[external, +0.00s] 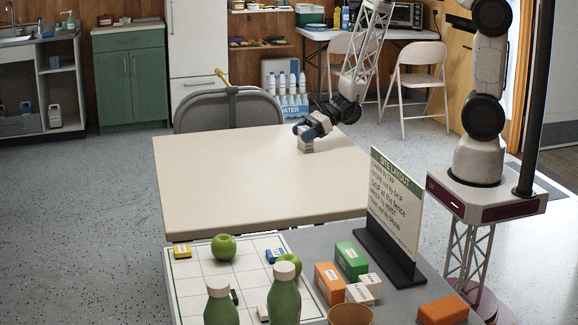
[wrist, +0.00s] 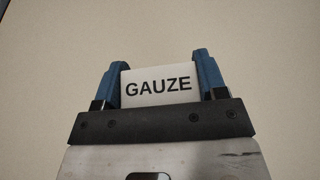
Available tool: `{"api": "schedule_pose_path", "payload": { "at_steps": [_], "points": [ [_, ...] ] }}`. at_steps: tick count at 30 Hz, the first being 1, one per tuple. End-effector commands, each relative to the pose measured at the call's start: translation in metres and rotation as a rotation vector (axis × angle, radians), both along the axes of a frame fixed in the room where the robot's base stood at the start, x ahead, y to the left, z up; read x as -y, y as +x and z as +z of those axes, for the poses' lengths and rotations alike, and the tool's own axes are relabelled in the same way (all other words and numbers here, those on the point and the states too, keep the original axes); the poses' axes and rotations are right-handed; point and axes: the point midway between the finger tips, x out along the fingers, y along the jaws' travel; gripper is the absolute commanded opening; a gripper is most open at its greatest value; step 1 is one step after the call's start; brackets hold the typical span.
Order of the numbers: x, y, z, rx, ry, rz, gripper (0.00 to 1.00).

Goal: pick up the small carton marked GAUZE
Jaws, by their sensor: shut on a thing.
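The small white carton marked GAUZE (wrist: 158,86) sits between the two blue fingers of my gripper (wrist: 160,78) in the wrist view, with its label facing the camera. My gripper is shut on it. In the external view, my gripper (external: 306,137) is at the right part of the beige table, with the pale carton (external: 306,146) below its fingers. The carton is at or just above the tabletop; I cannot tell whether it touches.
The beige table (external: 220,180) is otherwise bare. In front, a grey table holds a sign (external: 393,205), green bottles (external: 285,298), apples (external: 223,247), orange boxes (external: 330,283), a green box (external: 351,260) and small white cartons (external: 360,293). A folding chair (external: 228,108) stands behind.

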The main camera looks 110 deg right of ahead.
Motion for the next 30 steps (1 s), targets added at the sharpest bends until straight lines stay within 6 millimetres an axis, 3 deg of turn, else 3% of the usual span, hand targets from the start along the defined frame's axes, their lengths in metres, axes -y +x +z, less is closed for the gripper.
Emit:
{"api": "schedule_pose_path", "payload": {
  "at_steps": [7, 14, 30],
  "points": [
    [0.000, 0.000, 0.005, 0.001, -0.001, 0.000, 0.43],
    [0.000, 0.000, 0.022, 0.001, -0.001, 0.000, 0.43],
    [0.000, 0.000, 0.089, 0.001, -0.001, -0.001, 0.43]
  ]
}}
